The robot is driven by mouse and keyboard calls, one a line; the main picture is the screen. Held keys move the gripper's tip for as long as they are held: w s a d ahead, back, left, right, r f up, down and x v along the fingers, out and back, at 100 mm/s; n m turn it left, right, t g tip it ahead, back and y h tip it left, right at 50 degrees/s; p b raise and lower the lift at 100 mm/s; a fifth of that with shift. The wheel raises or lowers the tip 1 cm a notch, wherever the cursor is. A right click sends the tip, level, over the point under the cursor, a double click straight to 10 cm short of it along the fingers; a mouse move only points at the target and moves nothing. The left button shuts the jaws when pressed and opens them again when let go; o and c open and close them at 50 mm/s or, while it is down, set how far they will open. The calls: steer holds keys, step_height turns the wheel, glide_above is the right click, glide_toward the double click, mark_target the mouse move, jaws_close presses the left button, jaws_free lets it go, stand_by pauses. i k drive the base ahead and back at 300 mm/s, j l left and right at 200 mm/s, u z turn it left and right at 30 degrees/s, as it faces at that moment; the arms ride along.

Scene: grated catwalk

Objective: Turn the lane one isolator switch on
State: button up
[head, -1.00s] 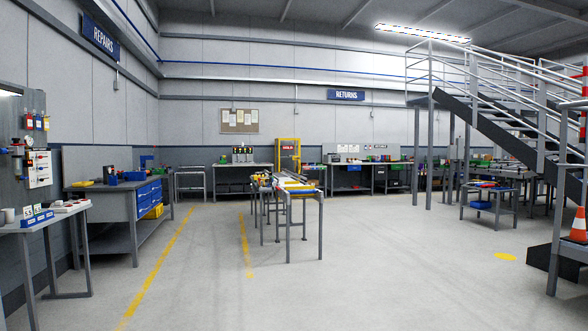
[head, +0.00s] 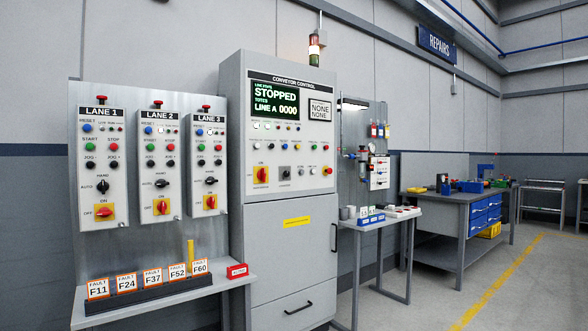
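The LANE 1 panel (head: 101,165) is the leftmost of three grey boxes on the wall board in the head view. Its isolator switch (head: 104,212) is a red rotary handle on a yellow plate at the bottom of the panel. ON is marked above it and OFF to its left; the handle looks roughly level, toward OFF. A black HAND/AUTO selector (head: 102,187) sits above it. Similar red isolators show on the LANE 2 panel (head: 161,207) and the LANE 3 panel (head: 210,202); these handles look more upright. My gripper is not in view.
A shelf (head: 178,307) with fault cards (head: 125,282) and a yellow post (head: 190,252) juts out below the panels. The conveyor control cabinet (head: 285,220) stands to their right, its screen reading STOPPED. Right of it are a small table (head: 408,214) and a workbench (head: 446,206). Floor is open at right.

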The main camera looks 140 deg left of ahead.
mark_target(104, 212)
steer(key=j+z, duration=0.3)
steer(key=j, duration=0.15)
steer(key=k+j+z, duration=0.25)
steer(key=j, duration=0.15)
steer(key=j+z, duration=0.3)
steer(key=j, duration=0.15)
steer(key=z, duration=5.15)
